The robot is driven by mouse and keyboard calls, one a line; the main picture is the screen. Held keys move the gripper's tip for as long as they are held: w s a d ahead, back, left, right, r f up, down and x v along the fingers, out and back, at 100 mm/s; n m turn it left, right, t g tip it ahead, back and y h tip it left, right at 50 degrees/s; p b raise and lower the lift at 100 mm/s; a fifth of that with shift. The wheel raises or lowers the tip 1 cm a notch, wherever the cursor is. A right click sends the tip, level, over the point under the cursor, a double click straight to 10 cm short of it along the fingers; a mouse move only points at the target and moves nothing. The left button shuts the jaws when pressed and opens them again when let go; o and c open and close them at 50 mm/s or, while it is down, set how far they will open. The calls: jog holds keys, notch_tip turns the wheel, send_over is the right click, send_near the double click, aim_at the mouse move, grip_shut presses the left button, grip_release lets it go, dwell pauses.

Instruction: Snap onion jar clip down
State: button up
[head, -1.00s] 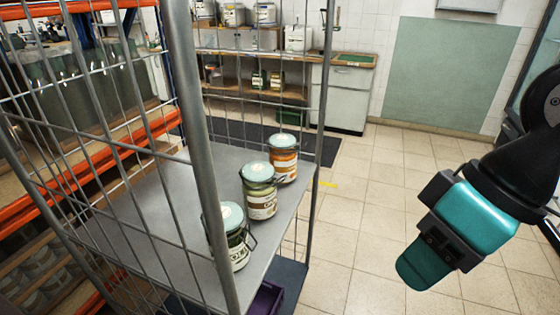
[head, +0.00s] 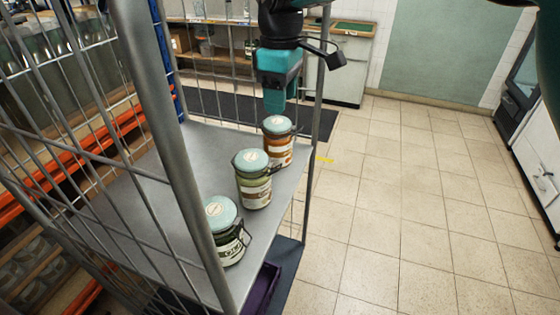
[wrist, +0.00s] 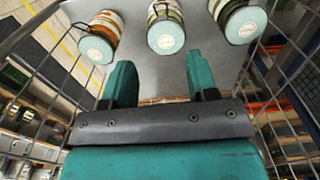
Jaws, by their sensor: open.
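Three jars with pale teal lids stand in a row on the grey cart shelf. The front jar (head: 225,238) has dark contents and a wire clip sticking out at its right. The back jar (head: 279,145) has orange-brown contents. The labels are too small to read surely, so I cannot tell which is onion. My gripper (head: 274,106) points down just above and behind the back jar, empty. In the wrist view, its teal fingers (wrist: 161,88) are apart.
Wire mesh walls and posts (head: 170,150) of the cart enclose the shelf (head: 165,180). A purple crate (head: 262,290) sits below it. Orange racking stands at the left. The tiled floor at the right is clear.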

aim_at(280, 166)
notch_tip(280, 166, down, 17)
jog(key=shift+f+p, duration=0.2)
jog(key=shift+p, duration=0.7)
jog(key=shift+c, duration=0.2)
jog(key=c, duration=0.9)
